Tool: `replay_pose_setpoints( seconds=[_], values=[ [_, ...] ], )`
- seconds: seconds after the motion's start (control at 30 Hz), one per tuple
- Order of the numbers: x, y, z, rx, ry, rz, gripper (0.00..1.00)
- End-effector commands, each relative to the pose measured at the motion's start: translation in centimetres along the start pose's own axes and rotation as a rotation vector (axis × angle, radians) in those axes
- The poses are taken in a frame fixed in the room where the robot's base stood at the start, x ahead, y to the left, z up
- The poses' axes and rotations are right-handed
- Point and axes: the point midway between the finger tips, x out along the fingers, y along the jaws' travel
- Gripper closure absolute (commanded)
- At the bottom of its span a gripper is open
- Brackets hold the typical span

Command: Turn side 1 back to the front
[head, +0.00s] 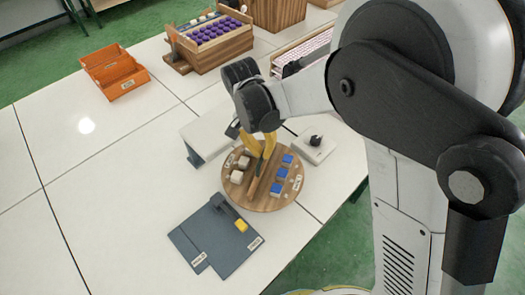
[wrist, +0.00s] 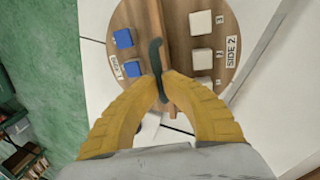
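The round wooden turntable (head: 262,204) stands near the table's front edge, with a wooden divider across its middle. In the head view, blue cubes (head: 281,173) sit on its right half and white cubes (head: 237,176) on its left half. In the wrist view, the label SIDE 1 (wrist: 116,67) is beside the blue cubes (wrist: 123,38), and SIDE 2 (wrist: 232,52) is beside the white cubes (wrist: 201,60). My gripper (head: 262,148) is over the divider. Its yellow fingertips (wrist: 162,82) close on both sides of a dark upright handle (wrist: 156,55).
A dark grey board (head: 205,238) with a yellow cube (head: 241,226) lies in front. A white box with a black knob (head: 316,141) is close on the right, and a white stand (head: 200,128) at the left. An orange crate (head: 113,85) and a purple-ball rack (head: 212,50) stand farther back. The left table is clear.

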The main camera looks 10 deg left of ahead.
Motion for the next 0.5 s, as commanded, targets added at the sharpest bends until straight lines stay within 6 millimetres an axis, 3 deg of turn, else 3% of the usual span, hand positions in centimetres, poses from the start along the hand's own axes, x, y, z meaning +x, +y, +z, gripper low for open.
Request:
replay_pose_setpoints(
  seconds=[0.5],
  values=[
    [0.17, 0.26, 0.01, 0.25, -0.052, 0.001, 1.0]
  ],
)
